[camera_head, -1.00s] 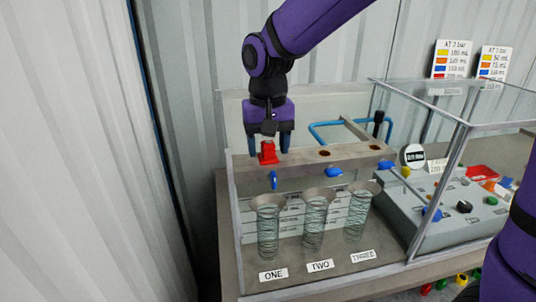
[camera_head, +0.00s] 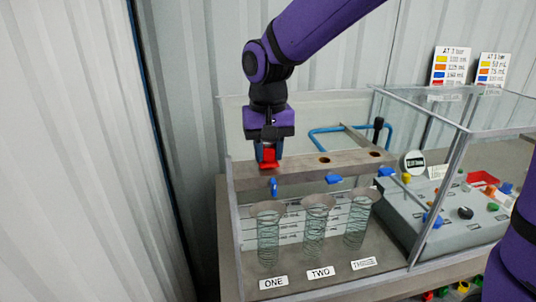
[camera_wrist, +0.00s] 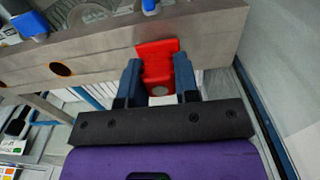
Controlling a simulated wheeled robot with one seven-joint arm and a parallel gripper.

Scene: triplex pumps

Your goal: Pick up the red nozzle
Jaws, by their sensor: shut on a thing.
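The red nozzle (camera_head: 269,156) is at the left end of the grey beam (camera_head: 300,174), above the cylinder labelled ONE. My gripper (camera_head: 269,158) points down over it, and its blue fingers are shut on the nozzle. In the wrist view the red nozzle (camera_wrist: 158,66) sits between the two fingers (camera_wrist: 158,82), with a finger on each side. Its lower end is close to the beam; I cannot tell whether it still touches it.
Two dark-rimmed holes, one at the middle (camera_head: 323,160), show in the beam. Blue valve handles (camera_head: 333,180) stick out in front. Clear cylinders (camera_head: 318,228) stand below. A clear-walled enclosure (camera_head: 455,175) and a control panel (camera_head: 465,210) are at the right.

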